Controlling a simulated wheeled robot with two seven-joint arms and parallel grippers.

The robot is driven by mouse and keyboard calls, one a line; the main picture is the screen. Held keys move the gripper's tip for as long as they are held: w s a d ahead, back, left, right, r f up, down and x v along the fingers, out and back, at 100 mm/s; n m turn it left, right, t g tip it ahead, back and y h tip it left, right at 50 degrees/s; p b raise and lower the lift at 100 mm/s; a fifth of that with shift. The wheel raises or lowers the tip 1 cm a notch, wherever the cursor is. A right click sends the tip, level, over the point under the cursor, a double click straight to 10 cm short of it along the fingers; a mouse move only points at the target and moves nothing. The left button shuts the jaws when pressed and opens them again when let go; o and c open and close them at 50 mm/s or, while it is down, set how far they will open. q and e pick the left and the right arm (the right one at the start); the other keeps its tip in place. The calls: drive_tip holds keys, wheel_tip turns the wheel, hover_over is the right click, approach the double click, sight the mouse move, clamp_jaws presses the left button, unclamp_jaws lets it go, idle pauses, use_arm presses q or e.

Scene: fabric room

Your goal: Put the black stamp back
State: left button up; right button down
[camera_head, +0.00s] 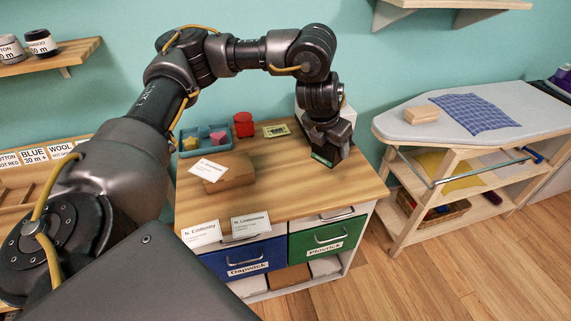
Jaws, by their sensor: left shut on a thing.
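My left arm comes in from the left and arches over the wooden-topped cabinet. My left gripper (331,143) points down at the back right of the cabinet top. It is shut on a small dark block with a green lower edge, which I take for the black stamp (322,159). The gripper hides most of the stamp. It is low, close to the wooden top, but I cannot tell whether it touches it. My right gripper is out of view.
On the cabinet top (290,190) are a blue divided tray (206,146), a red round object (243,124), a small green pad (276,130) and a brown box (236,171) with a white card. A pale object stands behind the gripper. An ironing table (470,140) stands right.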

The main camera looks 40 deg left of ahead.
use_arm(q)
drive_tip(key=a+m, duration=0.1)
drive_tip(key=w+m+h, duration=0.1)
drive_tip(key=a+m, duration=0.1)
drive_tip(key=m, duration=0.1)
drive_tip(key=shift+w+a+f+h+b, duration=0.3)
drive_tip(key=shift+f+b, duration=0.05)
drive_tip(key=shift+w+a+m+g+h, duration=0.3)
drive_tip(key=shift+a+m+g, duration=0.15)
drive_tip(key=shift+m, duration=0.65)
